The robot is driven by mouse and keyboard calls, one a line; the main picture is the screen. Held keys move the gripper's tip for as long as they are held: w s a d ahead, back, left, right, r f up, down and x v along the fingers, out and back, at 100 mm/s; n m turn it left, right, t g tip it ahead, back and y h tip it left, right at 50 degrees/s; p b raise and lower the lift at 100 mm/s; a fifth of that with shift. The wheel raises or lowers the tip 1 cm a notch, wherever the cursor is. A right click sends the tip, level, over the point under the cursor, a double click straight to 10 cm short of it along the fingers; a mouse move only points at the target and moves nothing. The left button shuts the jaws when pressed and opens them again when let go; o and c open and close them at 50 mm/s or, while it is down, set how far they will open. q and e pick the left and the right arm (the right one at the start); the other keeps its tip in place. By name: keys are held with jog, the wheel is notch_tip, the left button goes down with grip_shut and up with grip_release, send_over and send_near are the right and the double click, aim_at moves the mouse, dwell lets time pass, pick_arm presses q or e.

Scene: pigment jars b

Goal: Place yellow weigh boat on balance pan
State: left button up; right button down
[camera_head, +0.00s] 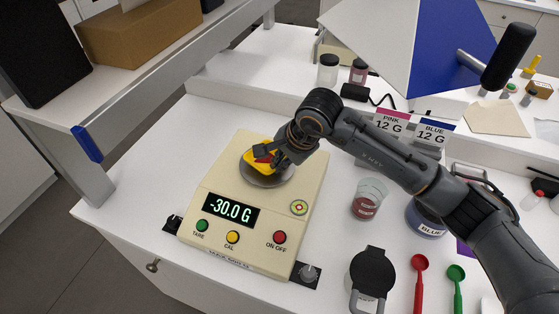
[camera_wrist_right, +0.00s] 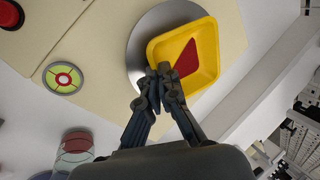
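The yellow weigh boat (camera_head: 249,160) is a shallow square tray with a red patch inside. It is over the round grey balance pan (camera_head: 264,181) of the cream balance (camera_head: 225,180). In the right wrist view the weigh boat (camera_wrist_right: 194,30) overlaps the pan (camera_wrist_right: 139,52). My right gripper (camera_head: 268,159) has its fingertips (camera_wrist_right: 164,71) together on the boat's near rim. I cannot tell whether the boat touches the pan. The display (camera_head: 231,209) reads -30.0 G. My left gripper is not in view.
A clear jar with red contents (camera_head: 368,199) and a blue-labelled jar (camera_head: 428,218) stand right of the balance. A black-lidded container (camera_head: 371,272), a red spoon (camera_head: 419,285) and a green spoon (camera_head: 457,287) are at the front right. A grey shelf rail (camera_head: 190,58) runs along the left.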

jog(key=shift+f, duration=0.15)
jog(key=c, duration=1.5)
grip_release()
jog(key=shift+r, duration=0.3)
jog(key=b+v, duration=0.2)
jog(key=v, duration=0.5)
jog(key=shift+r, duration=0.15)
jog(key=shift+s, duration=0.15)
